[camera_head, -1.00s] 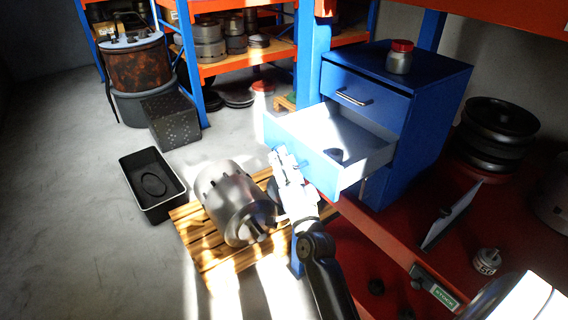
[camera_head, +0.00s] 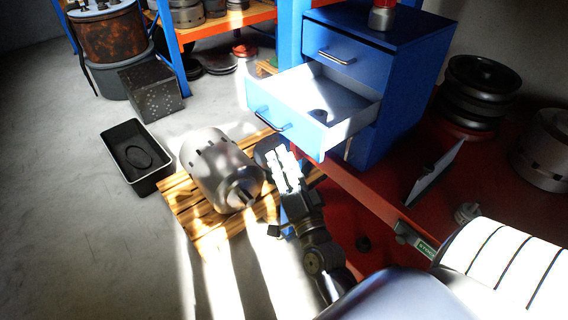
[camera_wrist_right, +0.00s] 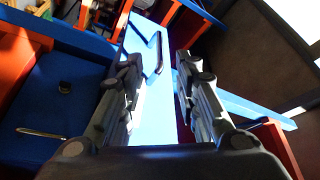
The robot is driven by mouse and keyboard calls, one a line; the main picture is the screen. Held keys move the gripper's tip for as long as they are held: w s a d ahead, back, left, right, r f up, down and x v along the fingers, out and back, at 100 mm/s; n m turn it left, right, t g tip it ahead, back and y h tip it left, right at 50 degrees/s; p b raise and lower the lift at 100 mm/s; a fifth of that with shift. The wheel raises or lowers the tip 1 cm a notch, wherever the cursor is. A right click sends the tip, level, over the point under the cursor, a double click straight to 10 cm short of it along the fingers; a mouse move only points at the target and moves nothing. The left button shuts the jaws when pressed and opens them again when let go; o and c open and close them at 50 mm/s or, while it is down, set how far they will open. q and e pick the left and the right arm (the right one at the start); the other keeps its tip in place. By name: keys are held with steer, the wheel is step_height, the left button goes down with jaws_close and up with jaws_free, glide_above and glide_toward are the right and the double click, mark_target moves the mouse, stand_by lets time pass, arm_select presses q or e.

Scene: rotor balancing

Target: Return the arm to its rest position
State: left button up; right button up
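My right gripper (camera_head: 279,166) is open and empty, in front of and below the open drawer (camera_head: 304,137) of the blue cabinet. The drawer's handle (camera_head: 270,119) is uncovered, and the fingers look apart from it. In the right wrist view the two fingers of my right gripper (camera_wrist_right: 158,88) are spread, with a bright blue panel and a handle (camera_wrist_right: 153,52) beyond them. The drawer is pulled out and holds a small dark object (camera_head: 319,115). My left gripper does not show.
A grey metal rotor (camera_head: 215,167) lies on a wooden pallet (camera_head: 205,230) left of my right arm. A black bin (camera_head: 111,151) stands on the floor. A red bench (camera_head: 375,198) with a leaning panel (camera_head: 436,172) is to the right.

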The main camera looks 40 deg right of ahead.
steer(key=shift+s+a, duration=0.1)
steer(key=shift+s, duration=0.1)
stand_by(0.4)
